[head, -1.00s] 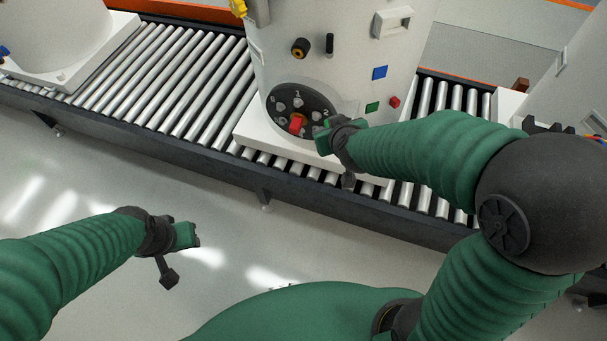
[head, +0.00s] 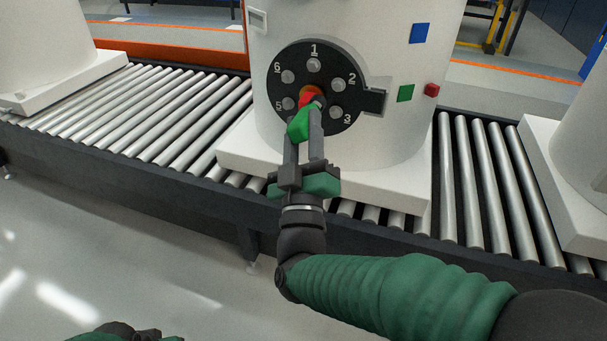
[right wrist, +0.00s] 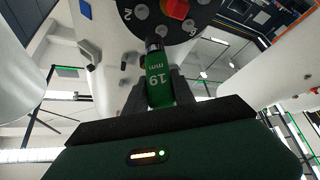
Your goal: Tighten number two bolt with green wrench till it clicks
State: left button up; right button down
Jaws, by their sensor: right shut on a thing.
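The black round flange (head: 290,112) on the white tank carries bolts with white numbers. The number two bolt (head: 337,85) is at its upper right, apart from the wrench in the head view. My right gripper (head: 303,140) is shut on the green wrench (head: 299,126), below the flange's centre. The wrench also shows in the right wrist view (right wrist: 160,88), marked 19 mm. Its far end is close to the flange's lower part; I cannot tell if it touches a bolt. The number four is hidden. My left gripper (head: 130,332) is cut off at the bottom edge.
Blue (head: 418,33), green (head: 405,93) and red (head: 431,90) blocks are on the tank. The roller conveyor (head: 180,105) runs below, with other white tanks at both sides.

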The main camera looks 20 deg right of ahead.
aim_at(323, 117)
jog(key=shift+s+d+f, duration=0.2)
jog(key=shift+d+f, duration=0.05)
jog(key=shift+d, duration=0.15)
jog(key=shift+s+d+r, duration=0.1)
jog(key=shift+d, duration=0.4)
jog(key=shift+a, duration=0.15)
jog(key=shift+w, duration=0.5)
jog(key=w+d, duration=0.3)
jog(key=shift+w+d, duration=0.1)
jog(key=shift+w, duration=0.25)
pick_arm(q)
jog(key=shift+d+f, duration=0.4)
jog(key=shift+d, duration=0.1)
pick_arm(e)
jog(key=shift+w, duration=0.1)
